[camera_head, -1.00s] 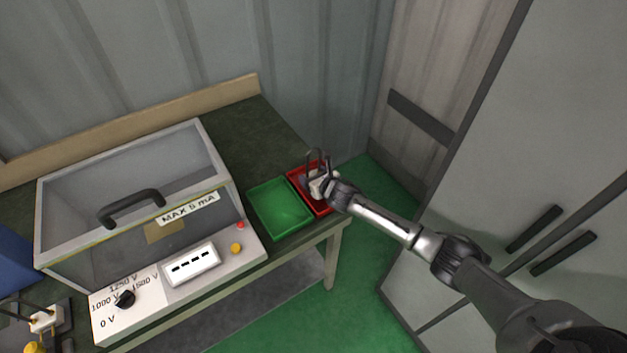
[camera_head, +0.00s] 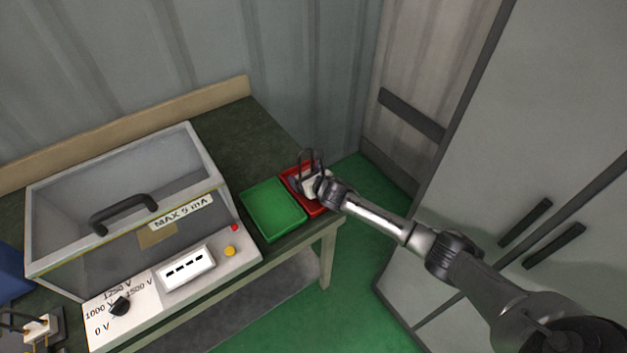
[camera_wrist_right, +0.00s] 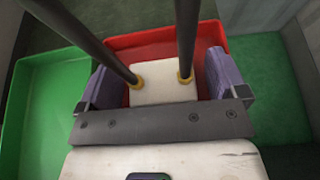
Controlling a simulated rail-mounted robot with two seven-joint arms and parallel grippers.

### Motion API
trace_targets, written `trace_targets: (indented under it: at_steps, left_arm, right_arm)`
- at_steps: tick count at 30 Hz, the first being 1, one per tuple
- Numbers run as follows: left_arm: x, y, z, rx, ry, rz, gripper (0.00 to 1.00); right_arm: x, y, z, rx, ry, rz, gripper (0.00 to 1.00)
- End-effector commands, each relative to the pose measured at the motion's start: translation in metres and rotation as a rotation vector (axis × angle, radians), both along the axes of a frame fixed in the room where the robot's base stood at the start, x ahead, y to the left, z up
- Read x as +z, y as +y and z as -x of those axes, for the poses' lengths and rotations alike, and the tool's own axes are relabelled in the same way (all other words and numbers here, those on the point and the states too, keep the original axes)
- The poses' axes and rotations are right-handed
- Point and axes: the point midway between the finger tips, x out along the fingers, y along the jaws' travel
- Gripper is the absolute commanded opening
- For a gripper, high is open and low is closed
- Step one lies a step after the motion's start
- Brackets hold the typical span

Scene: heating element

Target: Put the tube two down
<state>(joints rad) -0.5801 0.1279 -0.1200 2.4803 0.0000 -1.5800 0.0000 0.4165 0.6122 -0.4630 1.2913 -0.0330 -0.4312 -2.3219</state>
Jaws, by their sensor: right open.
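The tube is a dark bent heating element (camera_head: 305,162) with a white block base, at the red tray (camera_head: 290,178) in the head view. In the right wrist view its two dark rods rise from gold collars on the white block (camera_wrist_right: 163,92), with red tray behind. My right gripper (camera_head: 322,187) is at the block. Its purple-padded fingers (camera_wrist_right: 160,80) stand open on either side of the block, with narrow gaps showing. The gripper hides part of the block and tray in the head view. My left gripper is not recognisable in view.
An empty green tray (camera_head: 273,209) sits left of the red one. A clear-lidded test box (camera_head: 120,190) with a control panel fills the table's left. Another white-based part (camera_head: 40,328) shows at lower left. A grey cabinet (camera_head: 530,130) stands right.

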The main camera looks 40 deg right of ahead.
Motion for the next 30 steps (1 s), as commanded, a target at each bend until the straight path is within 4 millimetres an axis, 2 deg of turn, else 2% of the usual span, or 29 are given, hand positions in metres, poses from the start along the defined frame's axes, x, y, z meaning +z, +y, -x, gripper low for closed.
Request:
trace_targets:
  at_steps: [18,24,30]
  left_arm:
    - [0.026,-0.004,0.000,0.009,0.000,0.012,0.55]
    - [0.029,-0.004,0.000,0.009,0.000,0.014,0.55]
    - [0.029,-0.003,0.000,0.007,0.000,0.011,0.55]
  right_arm:
    - [0.037,0.010,0.089,0.001,0.002,0.003,0.91]
    - [0.044,0.012,0.105,-0.001,0.000,0.001,0.91]
    - [0.045,0.013,0.110,-0.002,0.001,-0.003,0.91]
